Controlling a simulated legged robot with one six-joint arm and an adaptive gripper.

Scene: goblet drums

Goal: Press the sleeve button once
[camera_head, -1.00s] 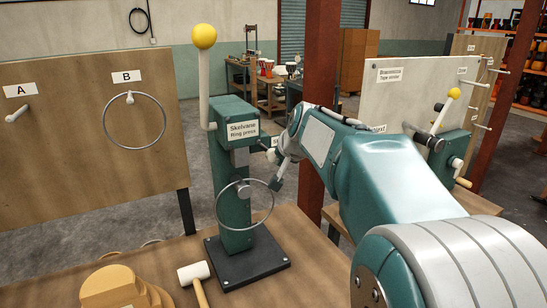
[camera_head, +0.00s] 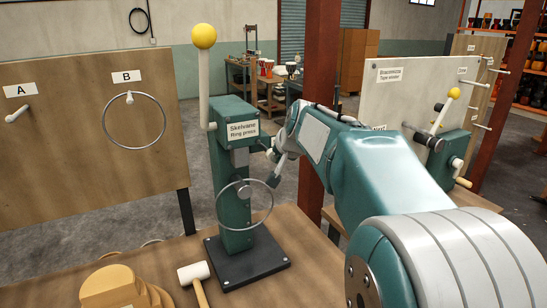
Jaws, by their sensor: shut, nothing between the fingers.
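A green ring press (camera_head: 233,175) labelled "Skelvane Ring press" stands on a black base plate, with a yellow-knobbed lever (camera_head: 204,70) upright on its left. A metal ring (camera_head: 219,207) hangs at its front. My gripper (camera_head: 273,181) is shut and empty, close to the right side of the press, its tip pointing down. I cannot tell whether it touches the press. No sleeve button can be made out; the right side of the press is partly hidden by my gripper and wrist.
A mallet (camera_head: 196,279) and stacked wooden rounds (camera_head: 115,290) lie on the bench at the front left. A board (camera_head: 60,185) with pegs A and B stands at the left; a ring hangs on B. A red post (camera_head: 316,110) rises behind my arm. Another board (camera_head: 392,92) stands at the right.

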